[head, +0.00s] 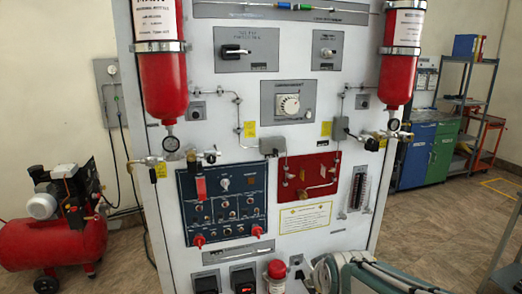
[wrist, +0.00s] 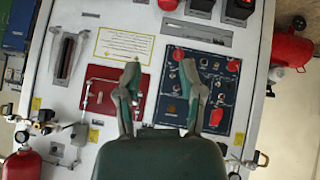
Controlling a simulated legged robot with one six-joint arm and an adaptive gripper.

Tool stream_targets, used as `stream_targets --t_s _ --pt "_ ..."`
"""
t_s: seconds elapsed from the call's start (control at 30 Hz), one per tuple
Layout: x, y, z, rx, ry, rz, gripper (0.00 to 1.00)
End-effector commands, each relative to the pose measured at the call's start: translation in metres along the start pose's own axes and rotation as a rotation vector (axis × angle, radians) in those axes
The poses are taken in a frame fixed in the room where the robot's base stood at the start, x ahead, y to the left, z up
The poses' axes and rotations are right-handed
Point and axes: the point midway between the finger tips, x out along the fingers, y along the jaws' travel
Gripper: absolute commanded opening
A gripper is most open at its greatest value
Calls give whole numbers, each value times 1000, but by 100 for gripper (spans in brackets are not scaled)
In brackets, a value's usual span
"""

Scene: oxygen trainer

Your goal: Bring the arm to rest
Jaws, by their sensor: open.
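My gripper (wrist: 160,72) shows in the wrist view with its two grey-green fingers spread apart. Nothing is between them. They stand out in front of the white oxygen trainer panel (head: 225,80), which appears upside down in the wrist view. The fingers overlap the red plate (wrist: 98,90) and the edge of the blue switch panel (wrist: 222,85) in the picture; I see no clear contact. Part of my arm (head: 375,274) shows at the bottom right of the head view, in front of the panel's lower edge. The rest of the arm is out of view.
Red cylinders hang at the panel's upper left (head: 163,75) and upper right (head: 399,65), with gauges and valves below. A red compressor (head: 75,240) stands on the floor at left. Cabinets (head: 418,155) and shelves stand at the back right. Floor between is clear.

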Motion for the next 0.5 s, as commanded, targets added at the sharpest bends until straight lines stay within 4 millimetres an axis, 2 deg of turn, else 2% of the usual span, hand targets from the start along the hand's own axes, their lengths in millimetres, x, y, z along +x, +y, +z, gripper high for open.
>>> stream_targets --t_s 0.03,0.1,0.3,0.5 --pt "-19 1 8 35 -14 1 50" --pt "-41 0 22 88 -45 -2 50" --pt "-99 -9 66 235 -136 -4 50" --pt "-139 -20 108 354 -213 2 50"
